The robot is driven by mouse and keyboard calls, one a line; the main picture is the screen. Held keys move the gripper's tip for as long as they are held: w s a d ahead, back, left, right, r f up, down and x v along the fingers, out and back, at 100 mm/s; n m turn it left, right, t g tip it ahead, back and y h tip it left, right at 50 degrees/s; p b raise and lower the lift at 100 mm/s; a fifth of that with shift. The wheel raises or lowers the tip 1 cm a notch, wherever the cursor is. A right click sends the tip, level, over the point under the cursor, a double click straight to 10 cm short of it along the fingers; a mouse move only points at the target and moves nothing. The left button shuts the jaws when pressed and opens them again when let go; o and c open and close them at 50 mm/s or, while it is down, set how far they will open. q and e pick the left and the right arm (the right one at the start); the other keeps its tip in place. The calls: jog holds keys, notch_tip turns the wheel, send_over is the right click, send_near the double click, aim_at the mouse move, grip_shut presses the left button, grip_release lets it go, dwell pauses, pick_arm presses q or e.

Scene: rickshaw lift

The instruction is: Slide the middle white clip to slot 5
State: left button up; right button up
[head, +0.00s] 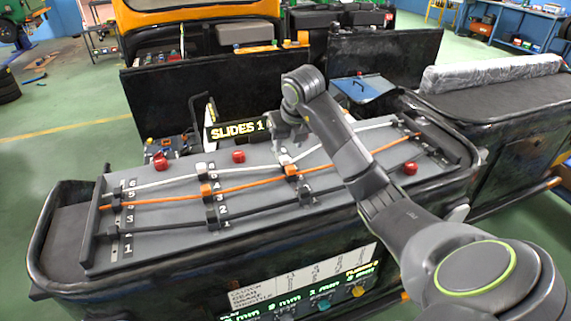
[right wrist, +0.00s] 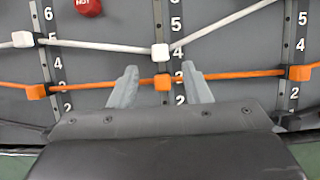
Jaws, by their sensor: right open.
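The middle white clip (right wrist: 160,50) sits on the middle rail beside the number 4, on a white cord that bends there. It also shows in the head view (head: 285,160), just below my right gripper. An orange clip (right wrist: 162,82) sits below it on the same rail. My right gripper (right wrist: 160,70) is open. In the right wrist view its fingertips lie either side of the rail, below the white clip, and the orange clip shows between the fingers. I cannot tell whether they touch anything. The slot 5 mark (right wrist: 174,23) is above the white clip. My left gripper is not in view.
Another white clip (right wrist: 22,39) and orange clip (right wrist: 36,92) sit on the left rail. An orange clip (right wrist: 299,73) sits on the right rail. Red buttons (head: 238,156) stand on the grey panel (head: 160,215). A "SLIDES" sign (head: 238,131) stands behind.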

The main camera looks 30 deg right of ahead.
aim_at(285, 157)
jog(key=shift+x, duration=3.05)
grip_shut()
jog(key=shift+d, duration=0.1)
